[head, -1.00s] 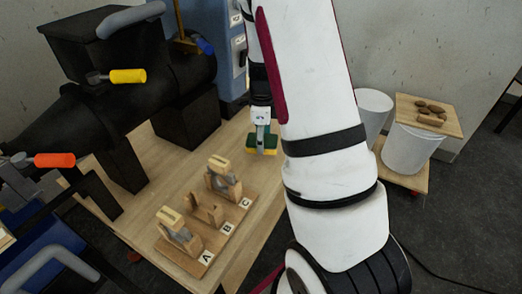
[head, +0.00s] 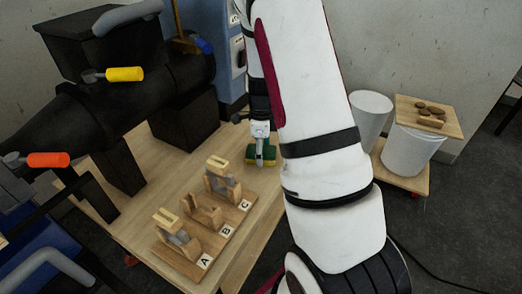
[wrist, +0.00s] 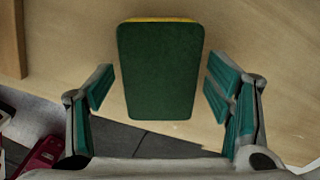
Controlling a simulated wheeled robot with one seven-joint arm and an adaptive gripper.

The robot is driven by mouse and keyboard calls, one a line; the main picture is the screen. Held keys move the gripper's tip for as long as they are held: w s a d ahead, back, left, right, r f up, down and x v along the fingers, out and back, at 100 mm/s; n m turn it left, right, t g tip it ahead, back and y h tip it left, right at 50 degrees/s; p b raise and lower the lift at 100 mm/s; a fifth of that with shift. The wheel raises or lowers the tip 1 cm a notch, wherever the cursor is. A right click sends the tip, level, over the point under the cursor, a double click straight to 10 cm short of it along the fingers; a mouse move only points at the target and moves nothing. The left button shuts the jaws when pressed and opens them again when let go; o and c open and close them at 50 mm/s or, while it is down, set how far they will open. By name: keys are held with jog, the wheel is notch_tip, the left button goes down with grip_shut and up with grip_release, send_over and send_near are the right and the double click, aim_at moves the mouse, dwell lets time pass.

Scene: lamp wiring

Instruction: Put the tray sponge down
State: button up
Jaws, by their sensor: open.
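The tray sponge is green on one face with a yellow layer beneath. In the head view the sponge (head: 262,155) is on the wooden table (head: 165,160), near its right edge. In the wrist view the sponge (wrist: 160,70) lies flat, between and slightly beyond my fingertips. My gripper (wrist: 158,95) is open, with a gap between each teal finger pad and the sponge. In the head view my gripper (head: 261,138) is just above the sponge, and its fingers are hard to make out.
A wooden rack (head: 205,225) marked A, B and C stands on the table in front of the sponge. A black machine (head: 140,90) with yellow and orange handles stands at left. White bins (head: 408,150) stand at right beyond the table edge.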

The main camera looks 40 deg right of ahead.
notch_tip(320, 180, up, 12)
jog(key=p, duration=0.4)
jog(key=s+a+r+n, duration=0.4)
jog(key=a+r+n, duration=0.2)
jog(key=a+r, duration=0.2)
jog(key=s+a+r+n+y, duration=0.1)
jog(key=s+a+r+n, duration=0.7)
jog(key=s+a+n, duration=0.2)
jog(key=s+n, duration=0.4)
jog(key=s+a+r+n+h, duration=0.1)
jog(key=s+a+n, duration=0.2)
jog(key=s+n, duration=0.4)
jog(key=s, duration=0.4)
jog(key=shift+s+t, duration=0.15)
jog(key=shift+t, duration=0.25)
jog(key=shift+a, duration=0.1)
